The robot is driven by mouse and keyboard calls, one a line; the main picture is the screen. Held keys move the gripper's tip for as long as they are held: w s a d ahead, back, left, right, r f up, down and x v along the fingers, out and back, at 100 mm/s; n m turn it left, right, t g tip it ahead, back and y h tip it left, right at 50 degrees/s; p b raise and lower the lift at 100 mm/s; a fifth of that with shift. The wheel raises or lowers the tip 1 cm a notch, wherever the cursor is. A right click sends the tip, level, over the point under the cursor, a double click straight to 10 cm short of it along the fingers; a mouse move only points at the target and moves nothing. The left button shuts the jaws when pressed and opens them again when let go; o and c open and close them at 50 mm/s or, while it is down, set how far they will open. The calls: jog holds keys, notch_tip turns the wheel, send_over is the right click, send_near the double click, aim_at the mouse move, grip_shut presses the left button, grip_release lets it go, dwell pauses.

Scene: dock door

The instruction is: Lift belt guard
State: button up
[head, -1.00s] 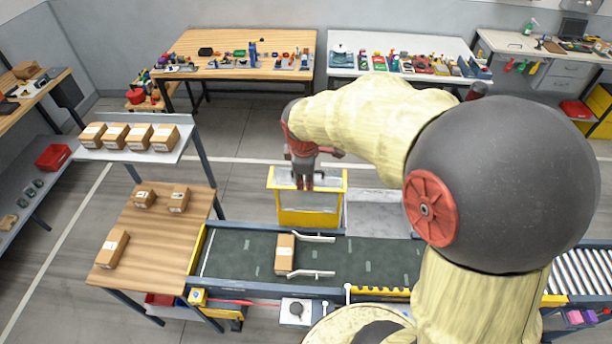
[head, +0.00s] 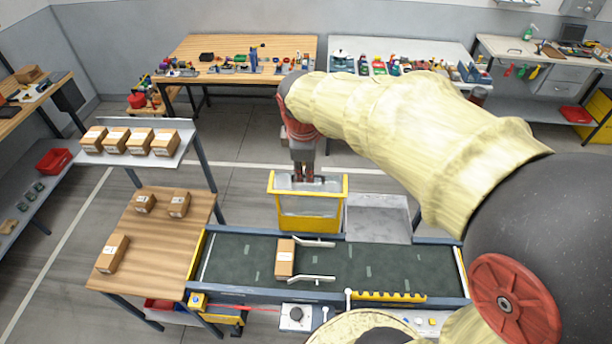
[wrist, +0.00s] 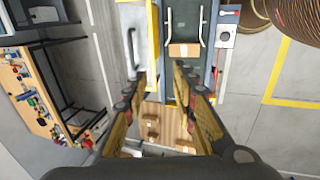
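The belt guard (head: 309,222), a yellow frame with a clear panel, stands at the far side of the conveyor belt (head: 385,259). My gripper (head: 304,183) points down over the guard's top edge in the head view and overlaps it; I cannot tell whether they touch. In the wrist view my gripper (wrist: 160,72) has its two fingers spread apart with nothing clearly held between them. The guard's lower part is partly behind the belt.
A cardboard box (head: 285,258) sits on the belt between two white guide rails (head: 313,280). A wooden table (head: 165,240) with boxes adjoins the belt's left end. A grey plate (head: 378,216) lies right of the guard. Open floor (head: 240,190) lies left of it.

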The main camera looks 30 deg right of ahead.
jog(key=v, duration=0.3)
jog(key=shift+r, duration=0.2)
dwell(0.4)
